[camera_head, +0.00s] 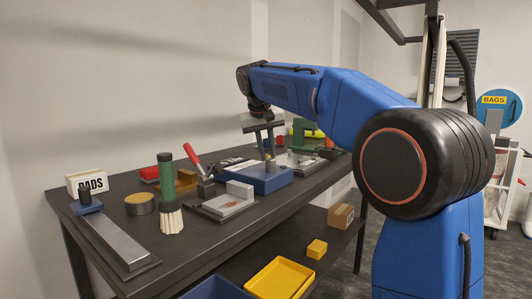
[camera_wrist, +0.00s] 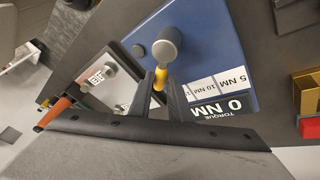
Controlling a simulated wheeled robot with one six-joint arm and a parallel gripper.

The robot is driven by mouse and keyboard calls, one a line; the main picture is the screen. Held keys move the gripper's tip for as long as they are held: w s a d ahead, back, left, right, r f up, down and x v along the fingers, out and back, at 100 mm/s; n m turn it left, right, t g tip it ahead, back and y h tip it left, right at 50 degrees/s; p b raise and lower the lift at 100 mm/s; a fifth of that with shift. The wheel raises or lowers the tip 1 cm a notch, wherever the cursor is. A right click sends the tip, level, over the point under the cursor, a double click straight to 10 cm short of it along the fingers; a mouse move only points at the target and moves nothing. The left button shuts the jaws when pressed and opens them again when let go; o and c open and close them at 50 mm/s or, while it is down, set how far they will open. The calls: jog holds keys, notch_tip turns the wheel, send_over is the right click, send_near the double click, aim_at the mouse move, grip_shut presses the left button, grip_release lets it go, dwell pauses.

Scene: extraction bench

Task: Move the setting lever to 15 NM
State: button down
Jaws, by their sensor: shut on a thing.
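The blue torque box (camera_head: 268,181) stands on the bench in the head view and fills the upper middle of the wrist view (camera_wrist: 215,40). On it is a setting lever with a grey round post (camera_wrist: 168,42) and a yellow part (camera_wrist: 161,78). My gripper (camera_wrist: 163,88) is shut on the yellow part; in the head view my gripper (camera_head: 264,150) points down over the box. White labels read 5 NM (camera_wrist: 233,76) and 10 NM (camera_wrist: 202,86). A further label beside the finger is partly hidden and unreadable. A dark plate (camera_wrist: 223,108) reads TORQUE 0 NM.
Left of the box are a grey fixture (camera_head: 225,203), a red-handled clamp (camera_head: 195,165) and a green-handled brush (camera_head: 168,190). A green device (camera_head: 303,133) stands behind to the right. Yellow (camera_head: 280,280) and blue bins sit below the bench top.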

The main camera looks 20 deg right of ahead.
dwell(0.4)
jog(key=c, duration=1.6)
grip_release()
jog(key=shift+c, duration=0.2)
jog(key=v, duration=1.7)
jog(key=shift+s+r, duration=0.15)
jog(key=s+d+f+n+y, duration=0.1)
jog(key=s+d+f, duration=0.2)
jog(key=s+f, duration=0.6)
jog(key=s+d+f, duration=0.4)
jog(key=s+f, duration=0.5)
jog(key=s, duration=0.1)
jog(key=s+f+y, duration=0.1)
jog(key=s+f, duration=0.8)
jog(key=f, duration=0.4)
jog(key=s+f, duration=0.9)
jog(key=f, duration=0.5)
jog(key=shift+s+d+t+y, duration=0.35)
jog(key=shift+d+t+y, duration=0.05)
